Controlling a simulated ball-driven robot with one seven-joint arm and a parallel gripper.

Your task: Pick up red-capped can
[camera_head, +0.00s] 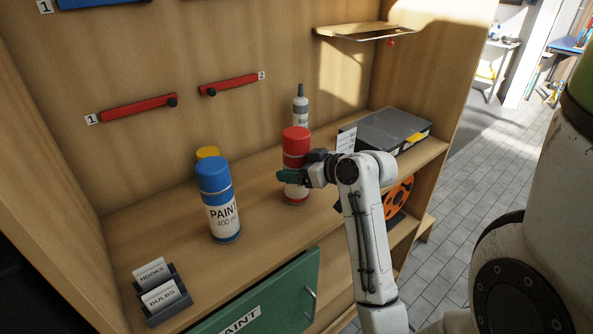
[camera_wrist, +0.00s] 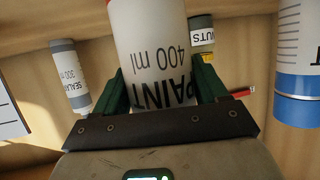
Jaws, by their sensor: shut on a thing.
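The red-capped can (camera_head: 296,148) stands upright on the workbench shelf in the head view, with a white body and a red cap. My gripper (camera_head: 290,176) reaches it from the right, and its green fingers are around the can body. In the wrist view the can's white side (camera_wrist: 155,45), with upside-down "PAINT 400 ml" lettering, sits between the two green fingers of my gripper (camera_wrist: 160,90). The fingers are shut on it. The can's lower part is partly hidden by the gripper in the head view.
A blue-capped paint can (camera_head: 218,200) stands to the left, with a yellow-capped item (camera_head: 207,153) behind it. A sealant bottle (camera_head: 300,105) is just behind the red-capped can. A grey case (camera_head: 388,132) lies to the right. A card holder (camera_head: 161,295) sits front left.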

